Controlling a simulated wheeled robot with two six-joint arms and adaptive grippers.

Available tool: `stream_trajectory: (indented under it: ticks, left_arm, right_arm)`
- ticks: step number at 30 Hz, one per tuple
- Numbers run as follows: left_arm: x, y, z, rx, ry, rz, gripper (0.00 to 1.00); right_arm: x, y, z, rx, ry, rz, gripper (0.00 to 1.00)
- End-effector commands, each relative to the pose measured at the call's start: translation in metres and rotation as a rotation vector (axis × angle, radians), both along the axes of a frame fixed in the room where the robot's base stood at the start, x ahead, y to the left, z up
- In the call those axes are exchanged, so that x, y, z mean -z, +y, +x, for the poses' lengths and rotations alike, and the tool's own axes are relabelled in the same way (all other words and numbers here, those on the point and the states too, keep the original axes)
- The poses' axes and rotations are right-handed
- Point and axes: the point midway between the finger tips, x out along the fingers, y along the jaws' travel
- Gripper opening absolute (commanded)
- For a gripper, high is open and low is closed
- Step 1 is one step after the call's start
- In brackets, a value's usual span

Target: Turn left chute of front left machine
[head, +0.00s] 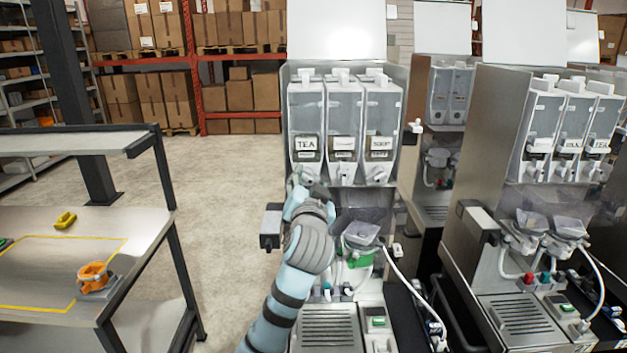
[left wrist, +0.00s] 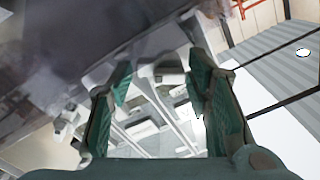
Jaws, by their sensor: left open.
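The front left machine (head: 330,210) stands in the middle of the head view, with three clear canisters side by side. The left canister (head: 307,115) is labelled TEA. Its chute (head: 303,171) shows just below the label, and its lower part is hidden by my gripper. My left gripper (head: 310,188) is open and raised in front of the machine, just under the TEA canister. In the left wrist view its two green-padded fingers (left wrist: 160,75) are apart, with a pale chute-like part (left wrist: 158,74) between or behind them. I cannot tell whether they touch it.
The middle canister (head: 344,120) and right SOUP canister (head: 381,120) sit close beside the left one. A second machine (head: 520,200) stands at the right. A metal table (head: 150,225) with an orange item (head: 93,276) is at the left. Open floor (head: 230,190) lies between.

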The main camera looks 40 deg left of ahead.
Motion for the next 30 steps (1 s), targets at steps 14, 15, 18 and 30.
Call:
stream_trajectory:
  ticks: [14,15,18,30]
  left_arm:
    - [0.0,0.002,0.001,0.001,-0.001,0.001,0.18]
    - [0.0,0.002,0.001,0.001,-0.001,0.001,0.11]
    - [0.0,0.003,0.001,0.001,0.0,0.0,0.0]
    - [0.001,0.002,0.001,0.0,-0.032,-0.043,0.0]
  right_arm:
    - [0.001,0.0,-0.02,0.001,0.033,0.0,0.4]
    - [0.001,0.0,-0.018,0.001,0.03,0.0,0.4]
    - [0.001,0.0,-0.013,0.001,0.022,0.0,0.4]
    - [0.003,0.001,-0.013,0.001,0.02,0.002,0.4]
